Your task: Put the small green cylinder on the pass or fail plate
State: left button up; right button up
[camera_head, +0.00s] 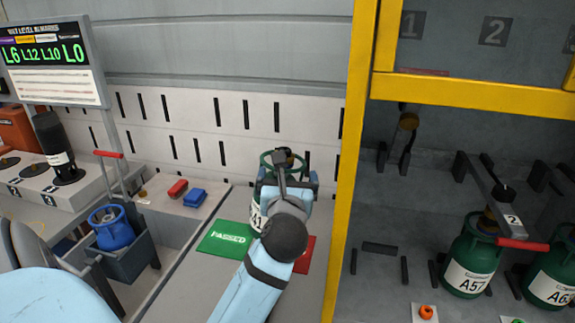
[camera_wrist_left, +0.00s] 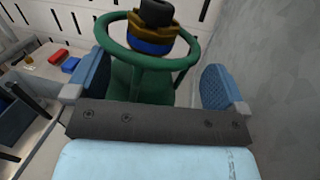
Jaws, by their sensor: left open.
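A small green cylinder (camera_head: 256,214) with a white label stands upright in the middle of the head view, mostly hidden behind my left gripper (camera_head: 287,183). The green plate marked PASSED (camera_head: 222,238) lies to its left, and a red plate (camera_head: 306,256) shows partly to its right behind my arm. I cannot tell whether the cylinder's base touches either plate. In the left wrist view the cylinder (camera_wrist_left: 140,84) with its ring collar sits between the spread blue fingers of my left gripper (camera_wrist_left: 150,88), which is open. My right gripper is out of view.
A yellow frame (camera_head: 352,150) stands close to the right, with other green cylinders (camera_head: 470,260) behind it. Red (camera_head: 178,188) and blue (camera_head: 195,197) blocks lie at the left. A blue cylinder (camera_head: 111,228) sits in a holder, and a black one (camera_head: 55,150) stands at the far left.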

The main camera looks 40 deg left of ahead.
pick_arm(q)
jog(key=shift+r, duration=1.15)
jog(key=c, duration=1.5)
jog(key=shift+r, duration=0.15)
jog(key=c, duration=0.3)
jog(key=shift+c, duration=0.3)
jog(key=shift+s, duration=0.1)
grip_shut()
